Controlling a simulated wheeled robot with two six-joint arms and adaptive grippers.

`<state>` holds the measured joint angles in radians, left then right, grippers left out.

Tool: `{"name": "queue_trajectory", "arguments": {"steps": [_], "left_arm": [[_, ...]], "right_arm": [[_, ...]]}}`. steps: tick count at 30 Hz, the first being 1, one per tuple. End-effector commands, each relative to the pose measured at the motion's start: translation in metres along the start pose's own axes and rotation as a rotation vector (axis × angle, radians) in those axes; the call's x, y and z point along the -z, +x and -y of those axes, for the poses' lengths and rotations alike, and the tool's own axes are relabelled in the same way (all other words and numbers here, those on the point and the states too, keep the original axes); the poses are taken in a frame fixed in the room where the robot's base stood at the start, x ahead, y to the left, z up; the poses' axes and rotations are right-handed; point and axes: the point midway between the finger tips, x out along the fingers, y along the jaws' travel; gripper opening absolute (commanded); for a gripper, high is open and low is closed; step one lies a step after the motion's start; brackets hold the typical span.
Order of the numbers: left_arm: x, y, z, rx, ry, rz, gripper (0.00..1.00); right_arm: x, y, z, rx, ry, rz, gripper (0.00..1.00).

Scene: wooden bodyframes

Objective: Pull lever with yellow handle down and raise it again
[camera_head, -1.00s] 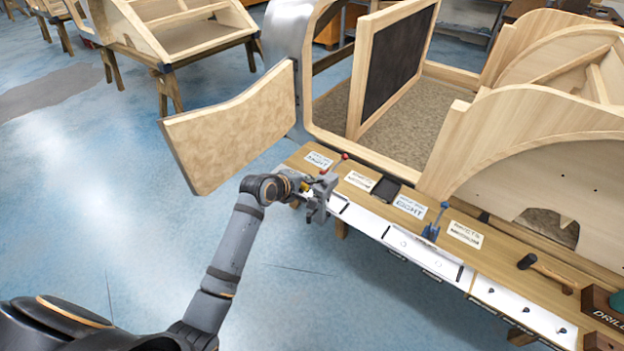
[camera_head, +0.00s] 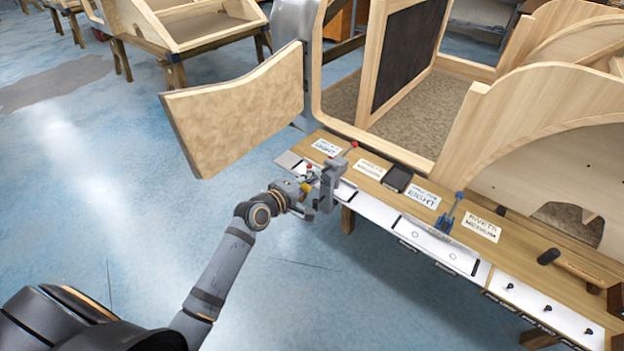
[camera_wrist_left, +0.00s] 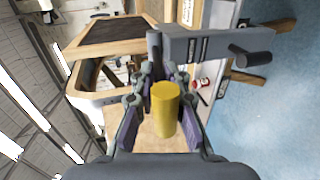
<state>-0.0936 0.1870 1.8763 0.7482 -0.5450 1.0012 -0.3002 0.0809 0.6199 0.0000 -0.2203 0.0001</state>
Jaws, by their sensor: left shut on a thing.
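In the head view my left gripper (camera_head: 305,188) is at the left end of the bench, beside a grey lever body (camera_head: 328,184). The yellow handle is mostly hidden there by the gripper. My right gripper is not in view.
Blue floor in front is clear.

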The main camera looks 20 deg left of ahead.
Motion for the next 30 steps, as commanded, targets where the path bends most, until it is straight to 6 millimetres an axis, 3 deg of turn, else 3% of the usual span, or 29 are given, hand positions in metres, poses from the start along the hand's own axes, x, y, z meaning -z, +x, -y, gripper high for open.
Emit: {"name": "queue_trajectory", "arguments": {"steps": [1, 12, 13, 17, 25, 30], "left_arm": [[-0.001, 0.0, 0.016, 0.034, -0.002, 0.005, 0.0], [-0.001, 0.0, 0.016, 0.034, -0.003, 0.005, 0.0], [-0.001, 0.0, 0.016, 0.034, -0.003, 0.004, 0.19], [-0.001, 0.0, 0.015, 0.031, -0.003, 0.004, 0.36], [-0.001, -0.002, 0.01, 0.022, -0.003, 0.003, 0.36], [-0.001, -0.026, 0.011, 0.026, 0.002, 0.005, 0.36]], "right_arm": [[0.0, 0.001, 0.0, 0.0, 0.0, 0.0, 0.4], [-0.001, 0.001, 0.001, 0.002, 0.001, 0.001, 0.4], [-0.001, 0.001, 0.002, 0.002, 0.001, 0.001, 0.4], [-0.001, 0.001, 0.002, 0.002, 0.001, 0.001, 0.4], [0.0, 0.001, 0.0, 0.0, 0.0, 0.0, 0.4], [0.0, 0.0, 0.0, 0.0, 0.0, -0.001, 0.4]]}}
